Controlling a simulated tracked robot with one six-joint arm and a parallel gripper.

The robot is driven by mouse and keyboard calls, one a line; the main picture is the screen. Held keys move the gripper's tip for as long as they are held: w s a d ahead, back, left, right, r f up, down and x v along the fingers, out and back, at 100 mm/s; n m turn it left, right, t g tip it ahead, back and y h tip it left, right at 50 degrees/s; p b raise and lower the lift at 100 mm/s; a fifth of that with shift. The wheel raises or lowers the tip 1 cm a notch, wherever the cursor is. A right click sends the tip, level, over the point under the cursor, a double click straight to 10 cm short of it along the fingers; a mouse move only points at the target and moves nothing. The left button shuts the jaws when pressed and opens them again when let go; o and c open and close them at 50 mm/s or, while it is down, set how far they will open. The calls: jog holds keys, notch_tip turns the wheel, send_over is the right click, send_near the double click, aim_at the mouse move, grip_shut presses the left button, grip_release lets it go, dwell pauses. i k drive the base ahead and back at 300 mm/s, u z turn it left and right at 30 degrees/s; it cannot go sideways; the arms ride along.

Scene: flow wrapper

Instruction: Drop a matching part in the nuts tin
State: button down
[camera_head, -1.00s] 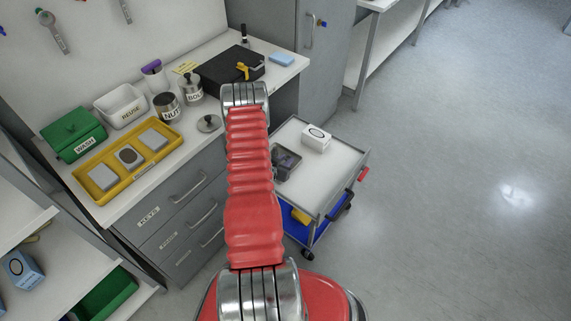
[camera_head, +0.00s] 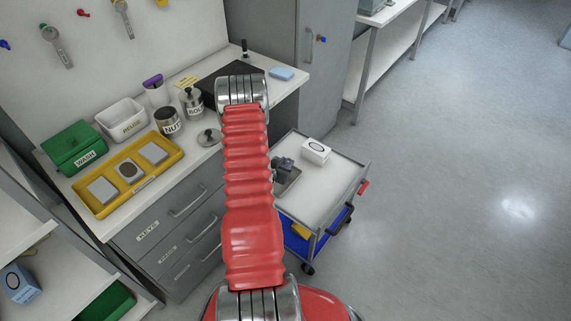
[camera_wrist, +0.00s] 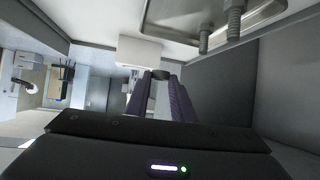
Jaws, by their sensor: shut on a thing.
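The nuts tin (camera_head: 168,121) is an open metal can with a label reading NUT, on the workbench at left in the head view. A round knobbed lid (camera_head: 209,137) lies beside it. The bolts tin (camera_head: 190,102), with a lid on, stands behind it. My gripper (camera_wrist: 162,80) is shut on a small dark nut (camera_wrist: 160,75) at its fingertips in the wrist view. In the head view my gripper (camera_head: 285,167) is partly hidden by my arm, over the cart's metal tray (camera_head: 290,181). Bolts (camera_wrist: 234,20) stand in that tray in the wrist view.
The cart (camera_head: 318,188) also carries a white box (camera_head: 316,151). On the bench are a yellow tray (camera_head: 146,190), a green WASH box (camera_head: 76,147), a white REUSE bin (camera_head: 122,119) and a black mat or case (camera_head: 222,82). Open floor lies right of the cart.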

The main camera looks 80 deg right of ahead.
aim_at(176, 131)
jog(key=k, duration=1)
